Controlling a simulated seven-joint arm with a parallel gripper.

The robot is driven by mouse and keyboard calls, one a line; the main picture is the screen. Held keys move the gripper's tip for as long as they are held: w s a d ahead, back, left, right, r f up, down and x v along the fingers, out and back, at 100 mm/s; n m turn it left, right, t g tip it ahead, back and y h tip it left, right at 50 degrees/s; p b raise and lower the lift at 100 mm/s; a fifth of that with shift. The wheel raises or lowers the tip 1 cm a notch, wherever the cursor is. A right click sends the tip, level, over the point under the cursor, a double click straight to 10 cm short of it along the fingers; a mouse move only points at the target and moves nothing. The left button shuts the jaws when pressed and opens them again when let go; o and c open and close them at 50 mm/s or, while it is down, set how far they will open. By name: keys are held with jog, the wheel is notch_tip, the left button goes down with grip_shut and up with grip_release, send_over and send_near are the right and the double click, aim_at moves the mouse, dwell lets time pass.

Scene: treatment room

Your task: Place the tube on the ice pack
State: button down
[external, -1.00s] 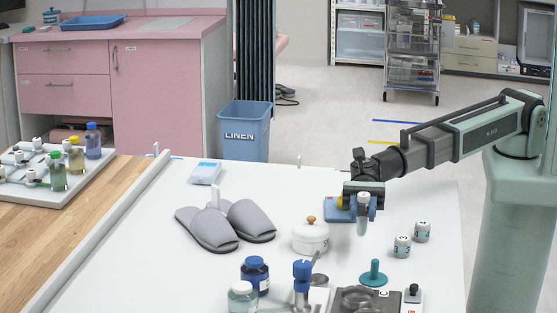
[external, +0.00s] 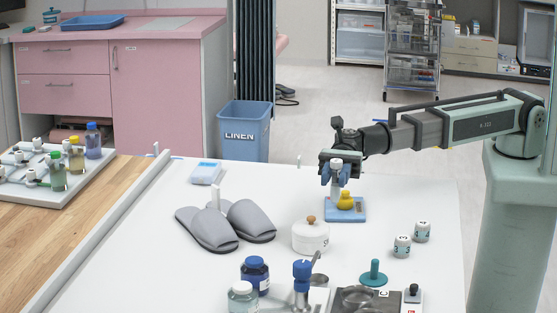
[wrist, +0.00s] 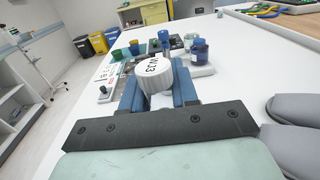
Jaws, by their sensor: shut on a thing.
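My gripper (external: 335,175) is shut on the tube, with its blue fingers on either side. The tube (external: 336,187) hangs roughly upright, its white cap on top. In the wrist view the ribbed white cap (wrist: 155,77) with dark print shows between the fingers (wrist: 157,95). The tube is above the table, beside a yellow object in the external view. A small white and light-blue pack (external: 206,173), which looks like the ice pack, lies flat on the table, left of my gripper and behind the slippers. I cannot make it out in the wrist view.
Grey slippers (external: 226,226) lie between the pack and a white lidded pot (external: 310,236). Bottles (external: 255,273) stand in front. The table between pack and gripper is mostly clear.

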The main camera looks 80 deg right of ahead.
jog(key=w+d+r+m+t+h, duration=0.1)
jog(key=w+d+m+t, duration=0.25)
jog(key=w+d, duration=1.25)
jog(key=w+d+r+m+t+h, duration=0.2)
jog(key=w+d+t, duration=0.3)
jog(key=w+d, duration=1.1)
jog(key=m+t, duration=0.1)
send_over(201, 169)
jog(key=shift+a+f, duration=0.1)
jog(key=shift+f, duration=5)
jog(key=shift+f, duration=0.15)
jog(key=c, duration=0.9)
grip_release()
jog(key=shift+o, duration=0.2)
jog(key=shift+s+d+r, duration=0.15)
jog(key=shift+d+r, duration=0.05)
jog(key=v, duration=1.1)
jog(key=shift+s+d+r, duration=0.15)
jog(key=shift+s+d, duration=0.05)
jog(key=shift+s, duration=0.05)
